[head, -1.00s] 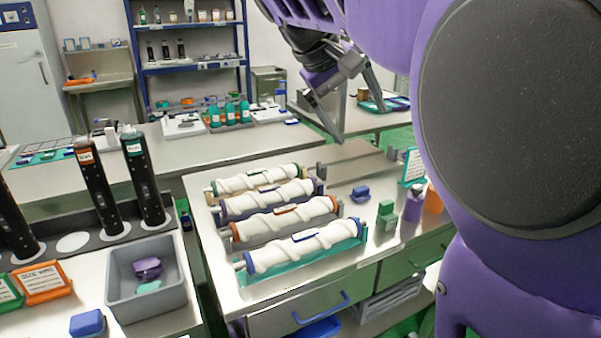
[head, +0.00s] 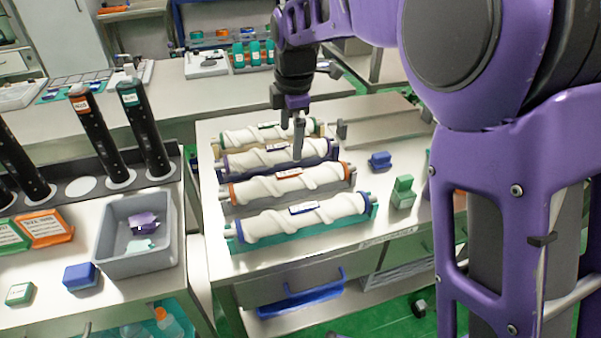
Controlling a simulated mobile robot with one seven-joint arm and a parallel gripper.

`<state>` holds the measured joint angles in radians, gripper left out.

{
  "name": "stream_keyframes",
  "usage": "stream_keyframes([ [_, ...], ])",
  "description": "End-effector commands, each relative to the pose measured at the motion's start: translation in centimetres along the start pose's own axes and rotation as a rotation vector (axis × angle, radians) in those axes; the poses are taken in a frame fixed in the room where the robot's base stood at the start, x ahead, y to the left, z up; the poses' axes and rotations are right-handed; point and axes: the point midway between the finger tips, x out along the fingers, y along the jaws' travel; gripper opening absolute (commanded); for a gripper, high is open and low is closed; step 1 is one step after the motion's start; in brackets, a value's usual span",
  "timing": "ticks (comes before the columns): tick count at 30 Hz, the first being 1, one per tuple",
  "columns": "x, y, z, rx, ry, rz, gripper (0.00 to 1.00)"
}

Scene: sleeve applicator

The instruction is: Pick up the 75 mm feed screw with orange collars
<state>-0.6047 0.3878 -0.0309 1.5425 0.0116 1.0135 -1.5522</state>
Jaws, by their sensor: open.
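The feed screw with orange collars (head: 265,189) is white and spiral, with an orange label. It lies in a grey cradle, third from the back in a row of similar screws. My gripper (head: 298,157) points down in the head view, its finger overlapping the purple-collared screw (head: 250,160) just behind the orange one. It is open and holds nothing visible. Only one finger shows clearly, and its height above the screws is hard to tell.
The blue-collared screw (head: 262,226) lies in front on a teal cradle, the green-collared screw (head: 245,136) at the back. Blue (head: 380,160) and green (head: 403,193) blocks stand right of the row. A grey bin (head: 118,262) and black tubes (head: 145,130) stand left.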

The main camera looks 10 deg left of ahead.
Motion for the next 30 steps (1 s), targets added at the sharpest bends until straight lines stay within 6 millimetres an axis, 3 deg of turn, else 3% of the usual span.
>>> stream_keyframes([
  [12,9.0,-0.1,0.1,0.002,-0.004,-0.006,1.0],
  [22,11.8,0.0,0.2,0.003,-0.004,-0.003,1.0],
  [30,15.6,0.6,0.5,0.002,-0.004,-0.003,1.0],
])
